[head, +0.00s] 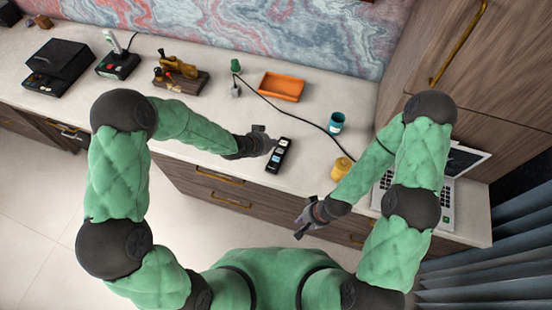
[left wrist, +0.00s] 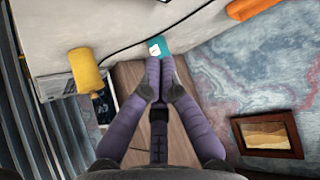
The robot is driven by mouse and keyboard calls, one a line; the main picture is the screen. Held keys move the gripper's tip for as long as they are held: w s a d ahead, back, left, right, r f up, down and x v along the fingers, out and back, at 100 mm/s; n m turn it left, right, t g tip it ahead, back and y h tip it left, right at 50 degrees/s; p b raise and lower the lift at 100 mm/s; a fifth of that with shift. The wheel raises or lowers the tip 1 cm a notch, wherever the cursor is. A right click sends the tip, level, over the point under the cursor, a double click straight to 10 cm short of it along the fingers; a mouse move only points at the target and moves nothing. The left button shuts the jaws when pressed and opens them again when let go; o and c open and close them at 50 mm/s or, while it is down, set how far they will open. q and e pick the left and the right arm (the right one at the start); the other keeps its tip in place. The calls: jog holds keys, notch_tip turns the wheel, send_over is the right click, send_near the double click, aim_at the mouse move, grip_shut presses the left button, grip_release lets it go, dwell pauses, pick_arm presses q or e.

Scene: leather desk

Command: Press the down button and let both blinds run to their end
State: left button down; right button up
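The small black button box (head: 279,155) with light buttons lies near the counter's front edge in the head view. My left gripper (head: 270,142) is just left of it, over the counter; I cannot tell whether it touches. In the left wrist view, the left gripper's purple fingers (left wrist: 161,62) come together at the tips with nothing seen between them. The box cannot be made out there. My right gripper (head: 302,230) hangs in front of the counter, too small to read. Blue-grey slatted blinds (head: 515,240) show at lower right and at the wrist view's left (left wrist: 22,110); their ends are out of view.
A yellow cup (head: 341,168), a teal cup (head: 336,122) and an open laptop (head: 447,215) stand right of the box. A wooden stand (head: 181,80) and black devices (head: 60,62) are at left.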

aim_at(276, 159)
pick_arm(q)
jog(key=shift+f+b, duration=3.15)
jog(key=shift+f, duration=1)
jog(key=shift+f, duration=0.1)
jog(key=shift+f+b, duration=0.3)
jog(key=shift+b, duration=0.05)
